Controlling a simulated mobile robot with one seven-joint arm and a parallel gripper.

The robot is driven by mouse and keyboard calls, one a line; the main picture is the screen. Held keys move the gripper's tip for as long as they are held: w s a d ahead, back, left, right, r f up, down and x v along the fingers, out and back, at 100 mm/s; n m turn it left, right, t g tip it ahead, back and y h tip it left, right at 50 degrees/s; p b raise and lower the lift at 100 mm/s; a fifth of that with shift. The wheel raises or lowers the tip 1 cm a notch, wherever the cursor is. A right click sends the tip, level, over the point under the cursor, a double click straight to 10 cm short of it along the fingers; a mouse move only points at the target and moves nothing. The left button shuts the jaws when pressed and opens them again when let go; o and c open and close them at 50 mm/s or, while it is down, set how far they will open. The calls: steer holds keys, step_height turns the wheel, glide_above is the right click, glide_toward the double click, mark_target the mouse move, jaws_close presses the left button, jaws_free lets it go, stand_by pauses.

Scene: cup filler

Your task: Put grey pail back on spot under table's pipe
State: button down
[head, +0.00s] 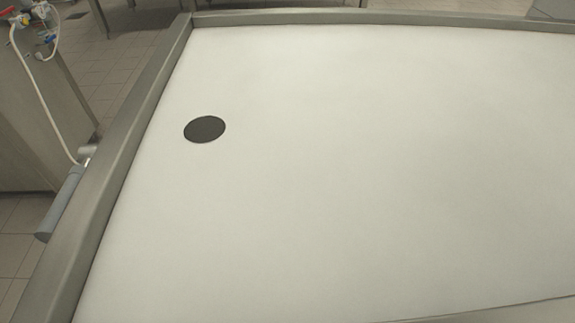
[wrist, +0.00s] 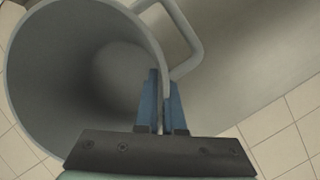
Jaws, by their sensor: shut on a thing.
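The grey pail (wrist: 50,85) fills the left of the wrist view, its open mouth facing the camera and its inside looking empty. A grey loop handle (wrist: 197,40) shows beside its rim. My gripper (wrist: 161,80) is shut on the pail's rim, one blue finger inside the wall and one outside. In the head view a grey pipe (head: 60,204) sticks out past the left edge of the table (head: 330,150). The spot under the pipe is not visible. The pail and my gripper are not in the head view.
The white tabletop has a raised metal rim and a dark round spot or hole (head: 204,129). A metal cabinet (head: 35,115) with taps and a white hose (head: 42,108) stands left of the table. Tiled floor (wrist: 275,125) shows in the wrist view.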

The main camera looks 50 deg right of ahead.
steer(key=shift+f, duration=0.7)
steer(key=shift+r, duration=0.1)
steer(key=c, duration=1)
jaws_free()
steer(key=p+v, duration=0.7)
steer(key=v, duration=0.5)
